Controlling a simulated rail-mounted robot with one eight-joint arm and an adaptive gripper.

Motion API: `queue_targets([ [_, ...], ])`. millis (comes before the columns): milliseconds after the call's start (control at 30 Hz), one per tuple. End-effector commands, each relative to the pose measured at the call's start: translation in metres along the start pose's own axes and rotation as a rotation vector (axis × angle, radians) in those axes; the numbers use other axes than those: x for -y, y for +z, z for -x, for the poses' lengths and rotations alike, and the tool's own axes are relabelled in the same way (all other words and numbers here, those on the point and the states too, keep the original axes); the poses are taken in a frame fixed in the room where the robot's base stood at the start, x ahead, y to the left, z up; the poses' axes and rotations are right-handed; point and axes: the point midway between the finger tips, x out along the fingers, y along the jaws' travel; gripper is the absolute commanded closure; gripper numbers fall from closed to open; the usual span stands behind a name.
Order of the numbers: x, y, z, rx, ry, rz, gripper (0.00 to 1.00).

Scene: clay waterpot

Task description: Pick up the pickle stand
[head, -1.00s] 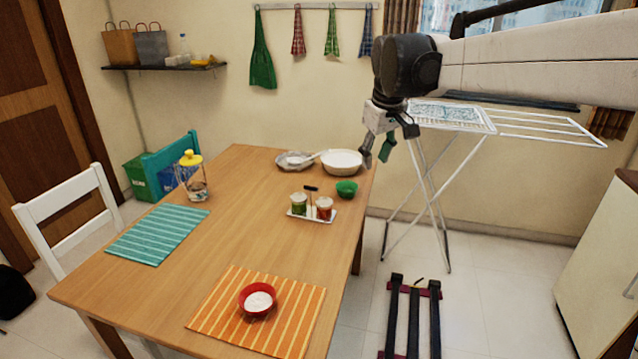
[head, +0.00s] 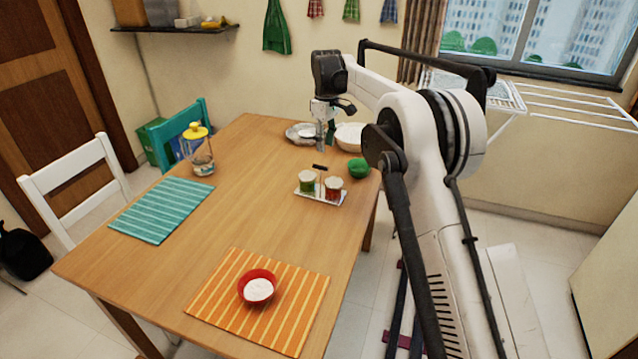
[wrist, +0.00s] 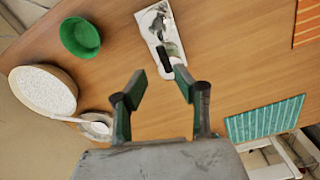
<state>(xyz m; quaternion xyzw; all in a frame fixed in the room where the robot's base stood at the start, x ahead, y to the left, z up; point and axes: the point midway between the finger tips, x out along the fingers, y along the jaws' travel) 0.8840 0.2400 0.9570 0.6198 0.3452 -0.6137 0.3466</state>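My gripper (head: 326,138) hangs above the table behind the stand, near the white bowl. In the wrist view my gripper (wrist: 159,84) is open, with nothing between its green-padded fingers. It is apart from the stand.
A green bowl (head: 359,168) sits close right of the stand. A white bowl (head: 350,137) and a metal plate (head: 300,132) are behind. A yellow-lidded jug (head: 199,150), teal mat (head: 162,210) and red bowl (head: 257,287) on an orange mat (head: 225,300) stand apart. The table middle is clear.

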Motion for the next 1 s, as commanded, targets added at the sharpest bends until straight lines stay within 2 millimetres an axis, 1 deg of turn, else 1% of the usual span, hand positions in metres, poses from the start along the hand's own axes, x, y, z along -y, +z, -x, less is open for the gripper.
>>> queue_targets([
  [100, 0.000, -0.005, -0.009, 0.006, -0.006, 0.015, 0.72],
  [233, 0.000, -0.006, -0.022, 0.008, -0.007, 0.018, 0.72],
  [500, 0.001, -0.006, -0.070, 0.007, -0.007, 0.017, 0.72],
  [600, 0.001, -0.006, -0.084, 0.007, -0.007, 0.017, 0.72],
  [700, 0.001, -0.006, -0.092, 0.007, -0.007, 0.017, 0.72],
  [867, 0.002, -0.006, -0.097, 0.007, -0.007, 0.017, 0.72],
  [1000, 0.004, -0.008, -0.109, 0.007, -0.007, 0.017, 0.72],
])
